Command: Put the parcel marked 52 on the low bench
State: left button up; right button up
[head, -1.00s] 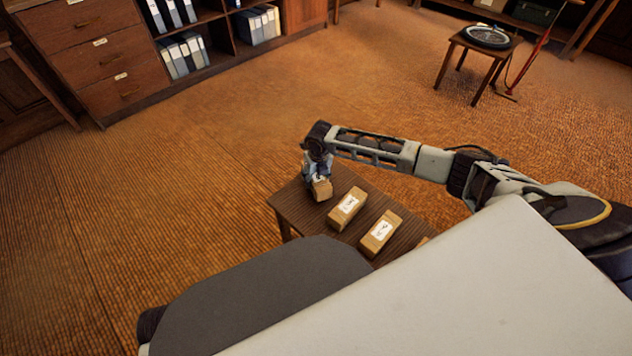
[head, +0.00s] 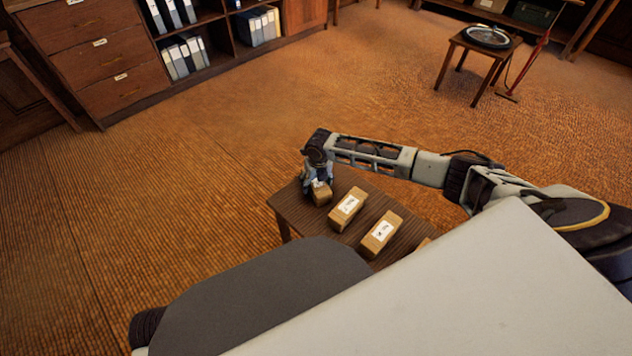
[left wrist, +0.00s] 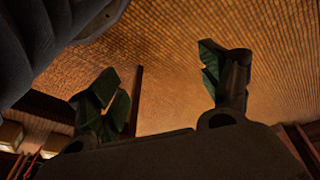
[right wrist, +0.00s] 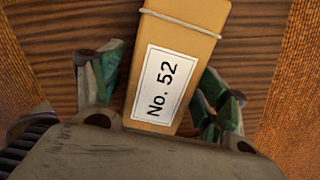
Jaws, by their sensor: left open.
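The parcel marked 52 (right wrist: 178,60) is a brown box with a white "No. 52" label and a string around it. In the head view the parcel (head: 321,197) is at the far left end of a low dark wooden table (head: 290,208). I cannot tell whether this table is the low bench. My right gripper (right wrist: 165,80) is over the parcel, its fingers on either side with gaps between them and the box. It also shows in the head view (head: 319,182). My left gripper (left wrist: 165,85) is open and empty above the carpet, hidden in the head view.
Two more labelled parcels (head: 347,209) (head: 381,233) lie on the table beside it, and a further one is mostly hidden. A small stool (head: 478,62) holding a wheel (head: 488,37) stands at back right. Drawers (head: 110,60) and shelves line the back. The carpet between is clear.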

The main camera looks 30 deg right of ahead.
pick_arm(q)
jog(key=shift+w+r, duration=0.2)
jog(key=shift+w, duration=0.05)
pick_arm(e)
jog(key=shift+r, duration=0.1)
jog(key=shift+r, duration=0.45)
pick_arm(q)
jog(key=shift+g+y, duration=0.3)
jog(key=shift+g, duration=0.2)
jog(key=f+p, duration=0.1)
jog(key=s+f+p, duration=0.1)
jog(key=f, duration=0.1)
jog(key=a+f+p, duration=0.1)
jog(key=f+p, duration=0.1)
jog(key=shift+s+a+f, duration=0.1)
jog(key=shift+s+f, duration=0.15)
pick_arm(e)
notch_tip(320, 180, up, 11)
jog(key=s, duration=0.1)
jog(key=shift+s, duration=0.35)
